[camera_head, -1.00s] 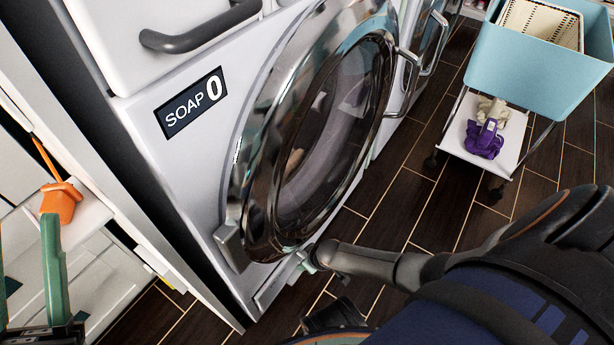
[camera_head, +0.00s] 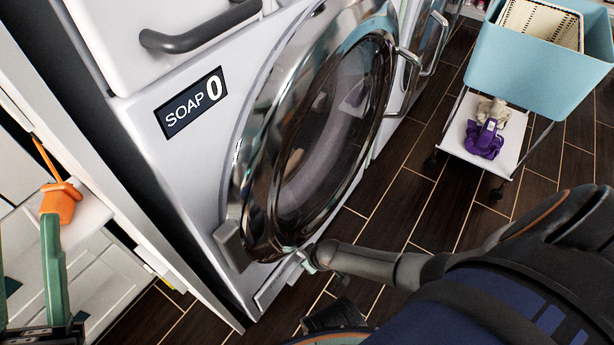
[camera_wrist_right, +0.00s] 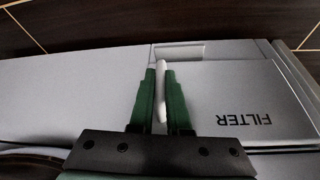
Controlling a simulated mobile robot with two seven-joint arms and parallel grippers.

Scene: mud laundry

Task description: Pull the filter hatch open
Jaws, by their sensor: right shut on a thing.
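The filter hatch (camera_wrist_right: 235,95) is a flat pale panel marked FILTER, upside down in the right wrist view. In the head view the hatch (camera_head: 276,284) shows low on the washer front, below the round door. My right gripper (camera_wrist_right: 160,75) has its green fingers closed on a slim white handle (camera_wrist_right: 161,100) at the hatch's left edge. In the head view my right gripper (camera_head: 307,258) is at the hatch's upper right end, partly hidden by its arm. I cannot tell whether the hatch is ajar. My left gripper (camera_head: 28,240) is open and empty at the lower left.
The round glass washer door (camera_head: 320,140) stands just above my right gripper. An orange container (camera_head: 60,204) sits on a white shelf near my left gripper. A cart with a blue bin (camera_head: 535,65) and purple cloth (camera_head: 484,138) stands at upper right. Dark floor (camera_head: 400,200) lies clear between.

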